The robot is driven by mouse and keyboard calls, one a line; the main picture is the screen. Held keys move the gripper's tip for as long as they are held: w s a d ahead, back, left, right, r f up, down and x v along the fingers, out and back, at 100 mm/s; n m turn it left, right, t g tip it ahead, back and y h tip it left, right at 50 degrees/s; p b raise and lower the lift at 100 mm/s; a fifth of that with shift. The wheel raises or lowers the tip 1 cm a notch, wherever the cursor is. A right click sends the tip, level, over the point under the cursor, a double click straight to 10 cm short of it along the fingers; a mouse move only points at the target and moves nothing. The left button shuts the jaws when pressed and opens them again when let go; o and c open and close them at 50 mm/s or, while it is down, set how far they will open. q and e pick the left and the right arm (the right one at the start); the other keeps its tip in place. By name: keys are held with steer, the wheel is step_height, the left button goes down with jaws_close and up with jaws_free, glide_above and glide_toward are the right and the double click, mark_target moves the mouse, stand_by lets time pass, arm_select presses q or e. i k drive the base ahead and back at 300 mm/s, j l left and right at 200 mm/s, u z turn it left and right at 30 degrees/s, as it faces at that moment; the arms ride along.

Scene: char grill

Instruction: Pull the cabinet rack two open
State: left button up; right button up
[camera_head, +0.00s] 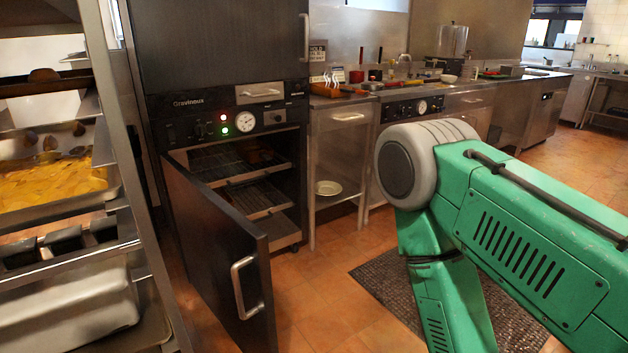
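A black cabinet (160,105) with a control panel stands left of centre. Its lower door (215,235) is swung open toward me, with a metal handle (237,285) on its outer side. Inside are two visible wire racks, an upper rack (212,165) and a lower rack (250,198), one above the other. Something brown sits at the back of the upper rack. The open door hides part of the lower interior. My green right arm fills the right side, but its gripper is out of the frame. My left arm and gripper are not in view.
A metal shelf rack (125,170) with food trays stands close on the left. Steel counters (470,100) run along the back wall. A plate (328,188) sits on a low shelf right of the cabinet. A dark mat (385,285) lies on the tiled floor.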

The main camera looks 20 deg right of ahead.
mark_target(230, 160)
steer(key=i+l+z, duration=0.1)
steer(key=z, duration=0.35)
steer(key=i+l+z, duration=0.2)
steer(key=z, duration=0.25)
steer(key=i+l+z, duration=0.15)
steer(key=z, duration=0.25)
steer(key=i+z, duration=0.2)
steer(key=z, duration=0.25)
steer(key=i+u, duration=0.3)
steer(key=i, duration=0.25)
steer(key=i+u, duration=0.3)
steer(key=i, duration=0.2)
steer(key=i+l+u, duration=0.3)
steer(key=i, duration=0.2)
steer(key=i+j+u, duration=0.1)
steer(key=i+u, duration=0.35)
steer(key=i, duration=0.15)
steer(key=i+l+u, duration=0.1)
steer(key=i+u, duration=0.3)
steer(key=i, duration=0.2)
